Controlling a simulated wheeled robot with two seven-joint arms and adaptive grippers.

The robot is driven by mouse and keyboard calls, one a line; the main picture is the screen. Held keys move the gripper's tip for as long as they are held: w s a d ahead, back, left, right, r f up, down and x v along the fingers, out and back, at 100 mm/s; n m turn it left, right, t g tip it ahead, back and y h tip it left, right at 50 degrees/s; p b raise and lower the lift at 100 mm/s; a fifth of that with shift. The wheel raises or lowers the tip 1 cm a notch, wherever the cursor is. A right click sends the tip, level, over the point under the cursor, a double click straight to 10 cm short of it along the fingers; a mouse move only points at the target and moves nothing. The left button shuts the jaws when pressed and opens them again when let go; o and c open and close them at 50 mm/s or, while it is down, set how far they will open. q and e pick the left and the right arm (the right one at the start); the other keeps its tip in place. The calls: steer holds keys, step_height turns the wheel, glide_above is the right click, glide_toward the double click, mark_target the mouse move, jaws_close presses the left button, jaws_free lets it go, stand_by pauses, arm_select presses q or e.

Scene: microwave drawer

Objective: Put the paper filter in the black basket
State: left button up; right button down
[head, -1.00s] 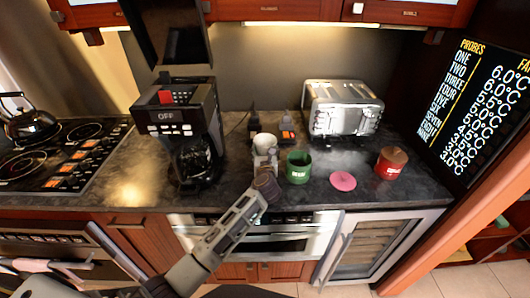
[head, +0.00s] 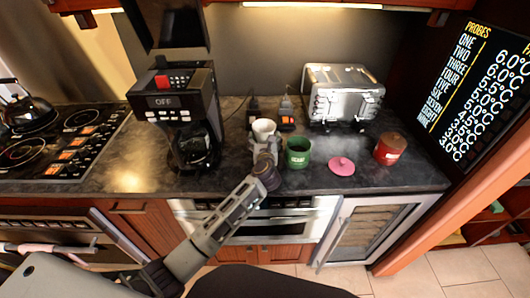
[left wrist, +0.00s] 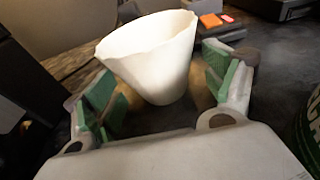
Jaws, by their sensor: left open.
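The white cone-shaped paper filter (head: 263,127) stands on the dark counter between the coffee machine and the green can. My left gripper (head: 265,150) is just in front of it, low over the counter. In the left wrist view the filter (left wrist: 150,55) is wide at the top and narrows downward. It sits between the spread, green-padded fingers of my left gripper (left wrist: 162,88), which are open. I cannot tell whether a pad touches it. The black coffee machine (head: 178,105) stands to the left with a dark carafe; I cannot make out a separate black basket. My right gripper is not in view.
A green can (head: 298,152) stands close on the right of my left gripper. Further right are a pink disc (head: 341,166), a red canister (head: 390,148) and a silver toaster (head: 342,95). A stove (head: 62,143) is at the left. Bare counter lies left of the coffee machine.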

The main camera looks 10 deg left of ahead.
arm_select(q)
steer(key=v, duration=0.2)
steer(key=shift+s+d+r, duration=0.1)
steer(key=shift+s+r, duration=0.1)
steer(key=shift+s, duration=0.15)
steer(key=shift+v, duration=4.05)
steer(key=shift+r, duration=0.2)
